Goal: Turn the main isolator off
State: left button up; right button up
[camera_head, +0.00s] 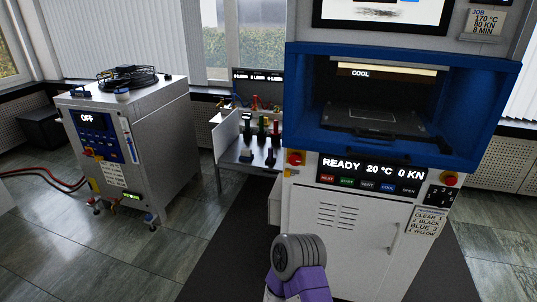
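A blue and white press stands at right, with a lit panel (372,170) reading READY, 20 °C and 0 KN. A red knob (295,158) is at the left end of its front, and a red control with yellow (450,179) is at the right end. A grey cabinet (165,150) at left has a display (87,118) reading OFF and a small red and yellow control (88,151). I cannot tell which of these controls is the main isolator, nor their exact positions. Neither gripper shows; only a grey and purple link of my arm is at bottom centre.
A bench (244,156) with coloured levers stands between cabinet and press. The press chamber is open, with a dark plate (372,120) inside. Red hoses (45,178) lie at left. Floor before the cabinet is clear.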

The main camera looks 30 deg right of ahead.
aim_at(294, 159)
jog(key=z, duration=0.6)
jog(key=i, duration=0.9)
jog(key=z, duration=1)
